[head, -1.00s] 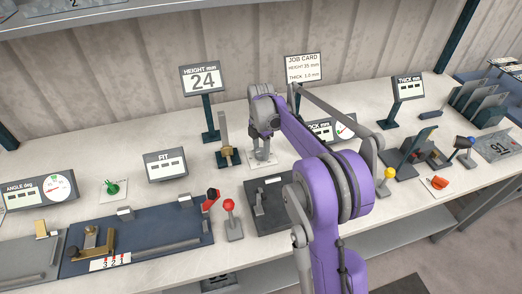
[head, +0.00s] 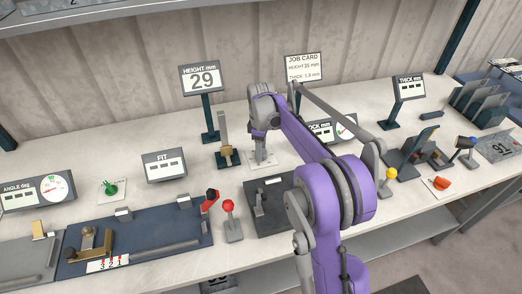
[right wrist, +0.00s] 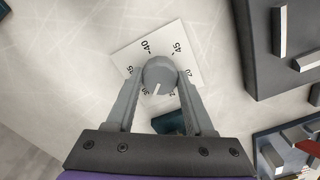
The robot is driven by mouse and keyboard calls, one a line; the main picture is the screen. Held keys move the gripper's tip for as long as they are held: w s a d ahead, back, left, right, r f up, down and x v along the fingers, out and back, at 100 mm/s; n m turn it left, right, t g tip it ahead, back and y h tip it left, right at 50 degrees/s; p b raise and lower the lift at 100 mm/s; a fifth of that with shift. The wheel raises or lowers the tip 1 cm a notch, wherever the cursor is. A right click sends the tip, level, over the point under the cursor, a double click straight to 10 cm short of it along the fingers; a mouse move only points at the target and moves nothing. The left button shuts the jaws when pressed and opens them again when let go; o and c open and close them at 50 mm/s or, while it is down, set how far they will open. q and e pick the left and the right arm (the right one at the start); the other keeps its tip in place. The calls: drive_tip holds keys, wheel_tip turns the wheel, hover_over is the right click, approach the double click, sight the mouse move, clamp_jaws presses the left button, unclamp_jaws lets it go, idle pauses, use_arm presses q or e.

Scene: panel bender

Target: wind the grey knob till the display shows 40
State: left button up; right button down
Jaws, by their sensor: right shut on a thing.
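The grey knob (right wrist: 159,73) sits on a white dial plate (right wrist: 148,46) with numbers around it. My right gripper (right wrist: 160,85) is shut on the knob, one finger on each side. The knob's white mark points close to 30 on the dial. In the head view my right gripper (head: 262,145) reaches down to the dial plate (head: 262,160) and hides the knob. The height display (head: 203,79), on a dark post behind and left of the knob, reads 29. My left gripper is not in view.
A job card (head: 303,67) behind reads height 35 mm. A red-topped lever (head: 230,213) and a dark plate (head: 270,203) are in front.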

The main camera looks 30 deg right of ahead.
drive_tip(key=m, duration=1.3)
drive_tip(key=shift+m+b, duration=0.3)
drive_tip(key=shift+m, duration=0.1)
drive_tip(key=m, duration=1.2)
drive_tip(key=shift+m, duration=0.3)
drive_tip(key=shift+c, duration=1.4)
unclamp_jaws()
